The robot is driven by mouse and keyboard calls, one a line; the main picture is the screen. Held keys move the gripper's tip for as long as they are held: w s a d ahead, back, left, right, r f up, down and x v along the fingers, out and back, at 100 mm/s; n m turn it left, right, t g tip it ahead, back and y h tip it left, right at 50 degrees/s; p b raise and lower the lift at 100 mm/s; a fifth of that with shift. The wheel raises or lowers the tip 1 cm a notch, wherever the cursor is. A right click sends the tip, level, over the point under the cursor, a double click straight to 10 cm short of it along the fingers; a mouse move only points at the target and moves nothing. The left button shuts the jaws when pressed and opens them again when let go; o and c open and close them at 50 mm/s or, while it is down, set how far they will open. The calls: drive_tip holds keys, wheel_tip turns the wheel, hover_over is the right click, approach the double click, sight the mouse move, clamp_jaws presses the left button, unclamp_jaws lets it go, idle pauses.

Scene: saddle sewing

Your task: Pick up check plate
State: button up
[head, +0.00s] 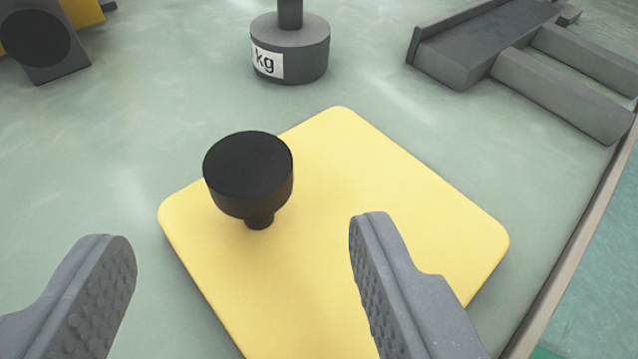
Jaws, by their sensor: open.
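The check plate (390,190) appears to be the flat yellow square plate with rounded corners, lying on the green surface in the middle of the head view. A black round knob (250,175) on a short stem stands up from its left part. My gripper (243,245) is open, with one grey finger at the lower left and the other at the lower right, in front of part of the plate. The knob shows between and beyond the fingertips. Neither finger visibly touches the knob. The plate's near corner is cut off by the picture edge.
A grey cylindrical weight (290,48) marked "kg" stands behind the plate. A grey slotted fixture (520,60) is at the upper right. A yellow and grey object (45,40) is at the upper left. The green table's wooden edge (580,240) runs along the right.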

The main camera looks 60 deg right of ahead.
sight(250, 183)
drive_tip(key=shift+x, duration=3.45)
drive_tip(key=shift+r, duration=0.1)
drive_tip(key=c, duration=1.2)
